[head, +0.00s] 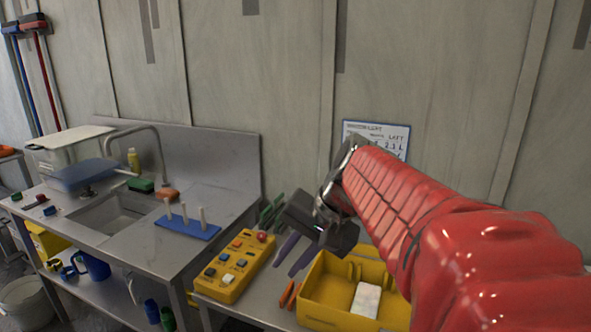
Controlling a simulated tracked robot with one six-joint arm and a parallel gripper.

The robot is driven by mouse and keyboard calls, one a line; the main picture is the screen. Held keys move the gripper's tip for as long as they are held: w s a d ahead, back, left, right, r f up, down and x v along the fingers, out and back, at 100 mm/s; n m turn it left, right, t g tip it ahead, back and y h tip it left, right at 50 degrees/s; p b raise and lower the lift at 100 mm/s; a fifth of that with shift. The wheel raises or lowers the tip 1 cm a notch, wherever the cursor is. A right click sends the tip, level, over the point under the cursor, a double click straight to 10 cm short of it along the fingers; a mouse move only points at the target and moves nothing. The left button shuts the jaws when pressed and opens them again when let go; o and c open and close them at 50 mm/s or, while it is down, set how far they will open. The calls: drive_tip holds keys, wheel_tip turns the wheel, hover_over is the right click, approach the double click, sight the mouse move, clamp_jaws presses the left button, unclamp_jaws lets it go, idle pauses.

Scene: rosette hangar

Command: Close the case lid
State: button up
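An open yellow case (323,306) stands on the right table, with a pale rectangular block (367,300) inside. I cannot make out its lid; my red arm covers the case's right side and part of the space behind it. My gripper (290,262) is above the table, between the case and a yellow button box. Its two dark purplish fingers point down and left with a gap between them, and nothing shows between them.
The yellow button box (236,268) with coloured buttons stands left of the gripper. Green-handled items (270,211) lie behind it. Orange sticks (290,295) lie beside the case. A sink bench (150,236) with a blue peg board (187,228) stands left.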

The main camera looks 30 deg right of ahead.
drive_tip(key=w+d+r+m+t+y, duration=0.1)
drive_tip(key=w+d+r+m+t, duration=0.2)
drive_tip(key=d, duration=0.7)
drive_tip(key=w+d+r+m+t+y, duration=0.1)
drive_tip(key=w+d+r+m+y, duration=0.2)
drive_tip(key=d, duration=0.6)
drive_tip(key=s+d+r+m+t, duration=0.1)
drive_tip(key=s+d+m+t, duration=0.1)
drive_tip(key=d, duration=0.9)
drive_tip(key=s+d+r+m+t+h, duration=0.1)
drive_tip(key=s+d+r+m+t, duration=0.1)
drive_tip(key=d, duration=1)
drive_tip(key=shift+s+r+m+t, duration=0.2)
drive_tip(key=shift+s+m+t, duration=0.2)
drive_tip(key=shift+s+m, duration=0.65)
drive_tip(key=shift+w+a, duration=0.1)
drive_tip(key=shift+w, duration=0.15)
drive_tip(key=x, duration=1.3)
drive_tip(key=shift+w+f, duration=0.2)
drive_tip(key=shift+w, duration=0.2)
drive_tip(key=shift+c, duration=0.6)
